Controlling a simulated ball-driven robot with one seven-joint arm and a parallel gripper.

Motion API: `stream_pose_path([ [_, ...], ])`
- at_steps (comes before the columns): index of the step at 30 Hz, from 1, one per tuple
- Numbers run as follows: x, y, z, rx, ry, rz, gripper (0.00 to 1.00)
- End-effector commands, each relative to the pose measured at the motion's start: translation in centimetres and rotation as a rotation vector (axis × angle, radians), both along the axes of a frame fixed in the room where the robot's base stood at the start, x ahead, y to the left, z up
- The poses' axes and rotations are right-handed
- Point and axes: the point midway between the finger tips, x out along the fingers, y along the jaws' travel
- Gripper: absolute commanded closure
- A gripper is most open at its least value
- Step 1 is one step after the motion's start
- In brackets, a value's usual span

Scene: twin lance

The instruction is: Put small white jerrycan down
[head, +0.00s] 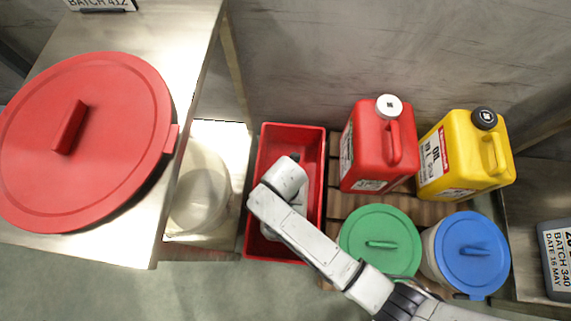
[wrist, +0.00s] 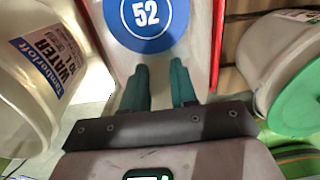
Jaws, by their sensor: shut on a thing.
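The small white jerrycan (wrist: 200,45) fills the top middle of the wrist view and bears a round blue label reading 52. My gripper (wrist: 161,84) has its two teal fingers against it, shut on it. Red walls of a crate show on both sides of the jerrycan. In the head view my arm reaches over this red crate (head: 292,134) and hides the gripper and most of the jerrycan. A white patch low in the crate may be part of it. I cannot tell whether the jerrycan touches the crate floor.
Right of the crate, a red jerrycan (head: 374,150), a yellow jerrycan (head: 466,158), a green-lidded tub (head: 372,232) and a blue-lidded tub (head: 472,262) stand on a wooden pallet. A whitish tub (head: 200,190) stands left. A large red lid (head: 105,125) is on the steel table (head: 180,40).

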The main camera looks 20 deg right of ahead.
Motion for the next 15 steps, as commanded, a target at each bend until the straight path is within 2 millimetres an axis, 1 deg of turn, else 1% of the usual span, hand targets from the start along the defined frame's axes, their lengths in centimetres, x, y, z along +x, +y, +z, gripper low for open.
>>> stream_pose_path([
  [1,0.2,0.1,-0.8,0.001,-0.004,0.0,1.0],
  [3,0.2,0.1,-1.4,0.001,-0.004,-0.001,1.0],
  [8,0.2,0.1,-2.0,0.002,-0.005,-0.002,1.0],
  [11,0.2,0.1,-2.7,0.001,-0.004,-0.002,1.0],
  [15,0.2,0.0,-4.5,0.001,-0.004,-0.002,1.0],
])
